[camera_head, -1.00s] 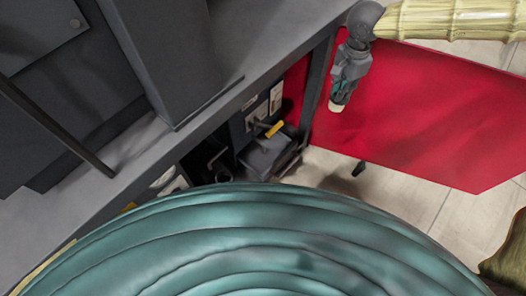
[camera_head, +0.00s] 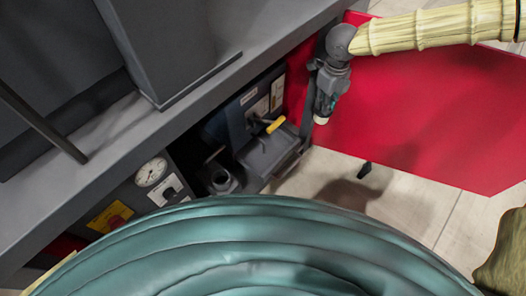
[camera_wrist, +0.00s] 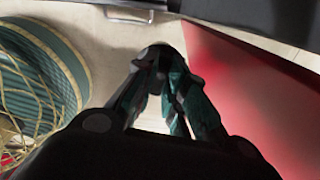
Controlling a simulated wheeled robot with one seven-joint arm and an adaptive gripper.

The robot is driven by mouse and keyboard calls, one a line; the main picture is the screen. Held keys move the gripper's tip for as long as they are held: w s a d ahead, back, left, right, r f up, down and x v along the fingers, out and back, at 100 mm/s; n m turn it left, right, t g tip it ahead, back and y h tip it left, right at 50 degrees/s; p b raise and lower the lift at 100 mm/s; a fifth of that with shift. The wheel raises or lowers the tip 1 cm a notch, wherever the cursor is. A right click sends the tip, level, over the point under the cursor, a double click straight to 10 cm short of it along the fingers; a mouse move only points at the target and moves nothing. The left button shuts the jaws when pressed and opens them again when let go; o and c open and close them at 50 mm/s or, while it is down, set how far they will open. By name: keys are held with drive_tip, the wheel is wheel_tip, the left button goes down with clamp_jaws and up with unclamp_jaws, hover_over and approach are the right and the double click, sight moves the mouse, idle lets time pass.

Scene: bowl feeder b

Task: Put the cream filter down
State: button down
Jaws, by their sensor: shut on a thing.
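My gripper (camera_head: 322,112) hangs in front of the red panel, to the right of the machine's open compartment. A small cream piece, which looks like the cream filter (camera_head: 320,120), shows at its fingertips, held above the floor. Only its end shows. In the wrist view my gripper (camera_wrist: 161,62) has its fingers close together, and I cannot make out the filter there.
A dark tray-like unit (camera_head: 268,152) with a yellow-ended lever (camera_head: 275,124) sits left of my gripper. A round cup (camera_head: 222,182) and a gauge (camera_head: 151,172) lie farther left. A red panel (camera_head: 430,125) stands right. A large teal ribbed thing (camera_head: 250,245) fills the front.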

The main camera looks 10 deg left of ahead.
drive_tip(key=w+a+f+m+b, duration=0.2)
drive_tip(key=a+f+m+b, duration=0.1)
drive_tip(key=a+f+m, duration=0.45)
drive_tip(key=w+a+f+m+b, duration=0.2)
drive_tip(key=a+f+m+b, duration=0.25)
drive_tip(key=f+m, duration=0.5)
drive_tip(key=shift+n, duration=0.4)
drive_tip(key=f+b, duration=0.1)
drive_tip(key=f, duration=0.2)
drive_tip(key=f+b, duration=0.1)
drive_tip(key=f, duration=0.2)
drive_tip(key=f+b, duration=0.1)
drive_tip(key=f, duration=0.2)
drive_tip(key=shift+s+a+f+b, duration=0.2)
drive_tip(key=shift+a+f+b, duration=0.05)
drive_tip(key=shift+a+b, duration=0.15)
drive_tip(key=shift+r, duration=0.1)
drive_tip(key=c, duration=1.5)
unclamp_jaws()
wheel_tip(320, 180, up, 12)
drive_tip(key=p, duration=0.5)
